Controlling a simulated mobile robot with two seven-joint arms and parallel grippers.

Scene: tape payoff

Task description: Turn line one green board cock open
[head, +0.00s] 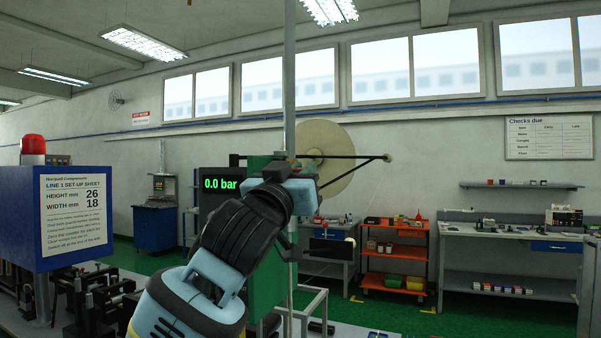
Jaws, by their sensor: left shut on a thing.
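The green board (262,290) stands upright in the middle of the head view, largely covered by my left arm. A black display (221,184) at its left reads 0.0 bar in green. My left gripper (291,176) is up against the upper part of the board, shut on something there. The cock is hidden behind the gripper and wrist, so its handle angle cannot be told. My right gripper is not in view.
A large pale tape reel (326,158) hangs on a black arm just right of the gripper. A blue cabinet (75,215) with a set-up sheet and red beacon (33,146) stands left. A grey metal post (289,80) rises close by. An orange trolley (394,262) and benches stand behind.

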